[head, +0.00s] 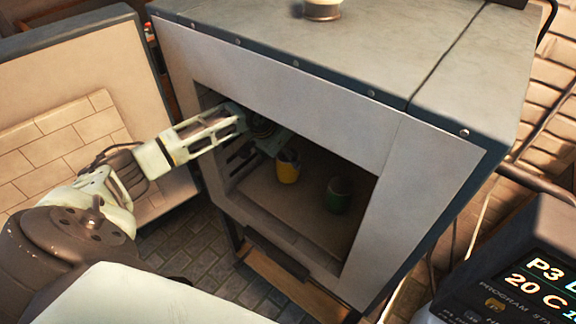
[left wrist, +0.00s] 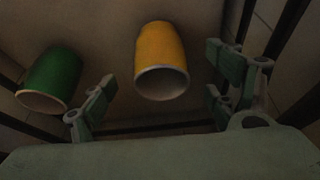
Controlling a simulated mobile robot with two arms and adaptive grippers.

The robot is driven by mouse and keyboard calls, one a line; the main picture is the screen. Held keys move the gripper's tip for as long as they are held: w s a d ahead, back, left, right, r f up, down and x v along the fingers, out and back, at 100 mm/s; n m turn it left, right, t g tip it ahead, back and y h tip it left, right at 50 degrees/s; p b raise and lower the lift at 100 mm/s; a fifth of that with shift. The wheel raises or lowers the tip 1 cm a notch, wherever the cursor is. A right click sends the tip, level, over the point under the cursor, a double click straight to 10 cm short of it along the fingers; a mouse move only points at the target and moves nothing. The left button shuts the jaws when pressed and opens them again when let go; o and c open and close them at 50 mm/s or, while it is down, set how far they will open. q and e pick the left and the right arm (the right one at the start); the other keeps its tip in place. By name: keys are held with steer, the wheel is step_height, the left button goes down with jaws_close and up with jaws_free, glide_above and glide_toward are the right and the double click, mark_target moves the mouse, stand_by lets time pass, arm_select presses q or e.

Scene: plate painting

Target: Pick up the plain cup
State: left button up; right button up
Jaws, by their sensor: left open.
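A yellow cup (head: 288,168) and a dark green cup (head: 338,195) stand apart on the floor of a kiln chamber. Neither shows a painted pattern; I cannot tell which one is the plain cup. My left gripper (head: 272,143) reaches into the chamber and is beside the yellow cup. In the left wrist view its open, empty fingers frame the yellow cup (left wrist: 162,60), which lies just beyond them. The green cup (left wrist: 50,80) is outside the left finger there. My right gripper is not in view.
The kiln's front wall (head: 390,165) frames the opening around my left arm. Its brick-lined door (head: 65,130) stands open at the left. A control box (head: 520,270) with a lit display is at the lower right. Chamber floor shows free room around the cups.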

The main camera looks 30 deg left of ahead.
mark_target(286, 173)
arm_select(q)
steer(key=x, duration=0.2)
steer(key=w+x, duration=0.1)
steer(key=x, duration=0.2)
steer(key=shift+p, duration=0.35)
steer(key=c, duration=1.5)
